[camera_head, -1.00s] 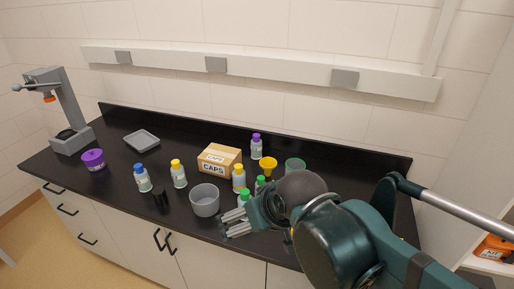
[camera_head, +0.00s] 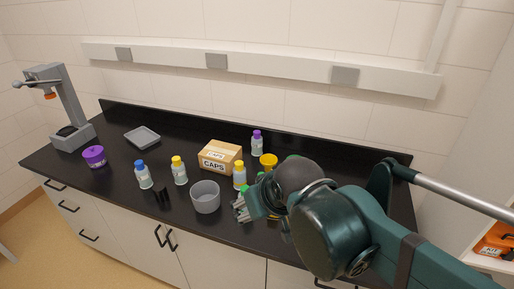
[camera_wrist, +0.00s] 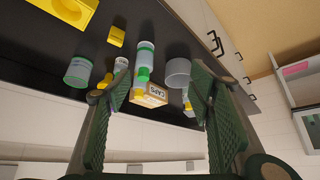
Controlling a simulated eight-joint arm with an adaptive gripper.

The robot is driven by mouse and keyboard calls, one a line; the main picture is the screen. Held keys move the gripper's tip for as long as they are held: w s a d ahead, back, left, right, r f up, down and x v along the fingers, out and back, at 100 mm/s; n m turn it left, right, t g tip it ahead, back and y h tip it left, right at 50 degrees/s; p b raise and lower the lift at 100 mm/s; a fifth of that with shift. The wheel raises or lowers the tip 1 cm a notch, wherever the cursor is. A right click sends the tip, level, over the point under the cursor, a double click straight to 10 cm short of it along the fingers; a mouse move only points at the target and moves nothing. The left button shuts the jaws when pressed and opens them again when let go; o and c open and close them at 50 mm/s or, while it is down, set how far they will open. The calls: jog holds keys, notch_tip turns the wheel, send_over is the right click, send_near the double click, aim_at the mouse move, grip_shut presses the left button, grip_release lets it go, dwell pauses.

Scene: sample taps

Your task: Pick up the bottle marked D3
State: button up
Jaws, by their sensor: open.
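I cannot read D3 on any bottle in these views. In the head view, bottles with a blue cap (camera_head: 143,178), yellow caps (camera_head: 179,171) (camera_head: 239,178) and a purple cap (camera_head: 257,145) stand upright on the black bench. A green cap (camera_head: 261,175) shows partly beside my arm.
The CAPS box (camera_head: 219,158) and yellow funnel (camera_head: 269,160) stand behind my gripper. In the wrist view, a green-topped jar (camera_wrist: 78,72) is at left, near a yellow holder (camera_wrist: 75,9). A grey tray (camera_head: 142,137), purple container (camera_head: 94,156) and grey stand (camera_head: 68,110) are further left.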

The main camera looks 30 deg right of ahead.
jog(key=w+d+r+m+p, duration=0.1)
jog(key=w+d+r, duration=0.15)
jog(key=w, duration=0.45)
jog(key=w+d+r+m+p, duration=0.1)
jog(key=w+d+r, duration=0.15)
jog(key=w, duration=0.35)
jog(key=m+g+h+p, duration=0.2)
jog(key=m+g+p, duration=0.1)
jog(key=m+p, duration=0.15)
send_over(257, 132)
jog(key=s+a, duration=0.8)
jog(key=s, duration=0.2)
notch_tip(257, 132, down, 6)
jog(key=shift+m+h, duration=0.4)
jog(key=shift+m, duration=0.25)
jog(key=w+d+f, duration=0.2)
jog(key=w+f, duration=0.1)
jog(key=w+d+f+p, duration=0.1)
jog(key=w+d+f, duration=0.2)
jog(key=f, duration=0.1)
jog(key=w+d+f+p, duration=0.1)
jog(key=w+d+f, duration=0.1)
jog(key=w+f, duration=0.1)
jog(key=shift+d+f, duration=0.2)
jog(key=shift+f, duration=0.1)
jog(key=shift+w+d+f+g, duration=0.2)
jog(key=shift+f+g, duration=0.1)
jog(key=shift+f, duration=0.05)
jog(key=shift+f, duration=0.1)
jog(key=shift+x, duration=1.2)
